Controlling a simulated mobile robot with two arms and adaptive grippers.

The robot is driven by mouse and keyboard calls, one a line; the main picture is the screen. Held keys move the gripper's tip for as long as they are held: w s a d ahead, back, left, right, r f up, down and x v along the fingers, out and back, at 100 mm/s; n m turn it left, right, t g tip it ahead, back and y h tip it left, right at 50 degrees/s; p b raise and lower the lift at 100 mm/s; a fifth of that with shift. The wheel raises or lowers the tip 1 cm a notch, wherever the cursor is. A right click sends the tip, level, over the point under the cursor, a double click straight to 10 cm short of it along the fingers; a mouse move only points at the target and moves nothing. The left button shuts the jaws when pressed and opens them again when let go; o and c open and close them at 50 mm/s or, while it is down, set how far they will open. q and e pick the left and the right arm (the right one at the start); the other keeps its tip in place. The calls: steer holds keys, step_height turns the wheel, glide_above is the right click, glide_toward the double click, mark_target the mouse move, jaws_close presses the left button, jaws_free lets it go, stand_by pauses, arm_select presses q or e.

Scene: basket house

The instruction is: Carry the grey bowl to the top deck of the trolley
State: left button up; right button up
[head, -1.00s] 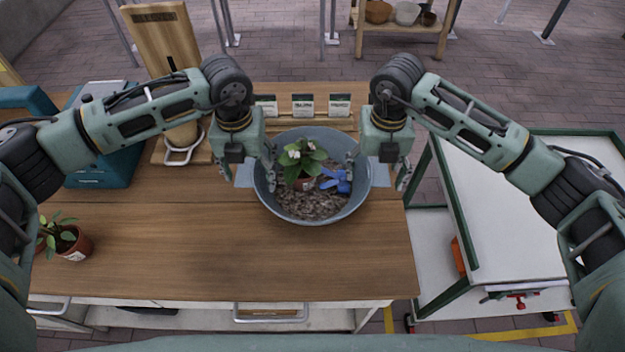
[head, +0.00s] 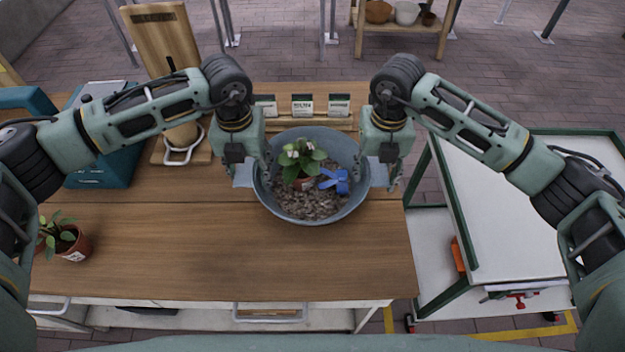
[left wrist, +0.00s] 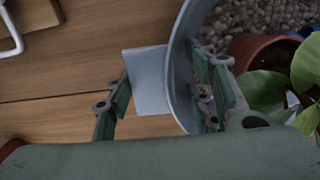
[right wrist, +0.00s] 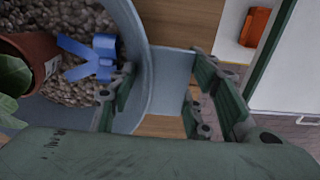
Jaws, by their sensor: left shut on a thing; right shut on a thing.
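The trolley's top deck (head: 510,205) is white with a green frame, right of the bench.
Seed packets (head: 302,105) stand behind the bowl. A teal box (head: 105,150) and a wooden board stand at the left, and a potted plant (head: 66,240) at the front left. A gap separates bench (head: 220,255) and trolley. The visible top deck is clear.

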arm_select(q)
steer(key=shift+a+f, duration=0.1)
jaws_close()
arm_select(e)
jaws_close()
steer(key=shift+a+r, duration=0.15)
